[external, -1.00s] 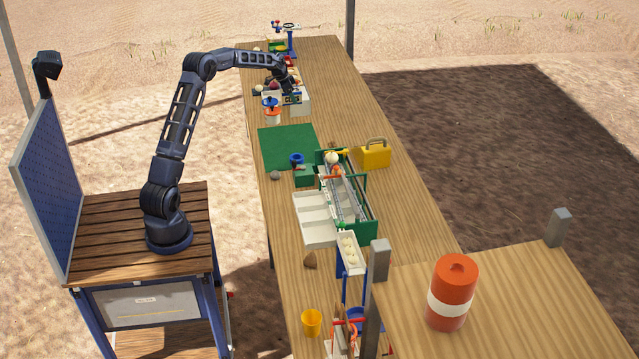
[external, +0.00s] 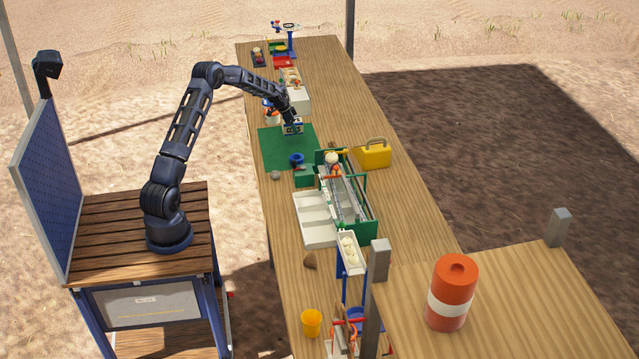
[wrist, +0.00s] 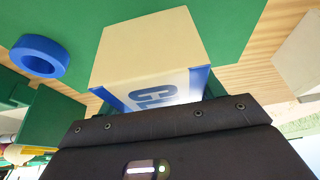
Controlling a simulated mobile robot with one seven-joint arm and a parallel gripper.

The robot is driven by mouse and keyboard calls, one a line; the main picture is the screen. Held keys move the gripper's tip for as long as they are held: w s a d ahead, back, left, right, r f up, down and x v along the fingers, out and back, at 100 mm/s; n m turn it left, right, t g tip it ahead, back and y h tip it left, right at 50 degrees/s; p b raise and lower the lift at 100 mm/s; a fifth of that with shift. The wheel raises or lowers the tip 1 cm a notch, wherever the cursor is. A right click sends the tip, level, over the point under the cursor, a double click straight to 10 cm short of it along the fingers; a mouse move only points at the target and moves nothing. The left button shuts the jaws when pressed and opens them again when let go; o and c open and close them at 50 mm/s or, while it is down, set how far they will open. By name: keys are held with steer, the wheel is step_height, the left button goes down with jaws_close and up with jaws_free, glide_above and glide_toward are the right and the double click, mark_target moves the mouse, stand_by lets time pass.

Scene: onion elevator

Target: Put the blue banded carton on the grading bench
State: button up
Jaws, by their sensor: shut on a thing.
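The blue banded carton (external: 293,128) is a cream box with blue bands and dark blue lettering. In the wrist view the carton (wrist: 150,55) fills the middle, its lettered side towards my gripper. My gripper (external: 292,119) is shut on it, over the far part of the green mat (external: 277,150) on the long wooden bench (external: 400,215). I cannot tell whether the carton's underside touches the mat. The fingertips are mostly hidden behind the dark gripper body in the wrist view.
A blue ring (wrist: 39,55) stands at the mat's near edge, beside a green box (external: 304,176). A white box (external: 297,99) stands just beyond the mat. The green sorting machine (external: 345,195) and yellow case (external: 373,153) are nearer. Most of the mat is clear.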

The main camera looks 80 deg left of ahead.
mark_target(294, 141)
steer(key=shift+f, duration=2.85)
steer(key=o, duration=1.2)
steer(key=shift+f, duration=0.15)
steer(key=v, duration=1.2)
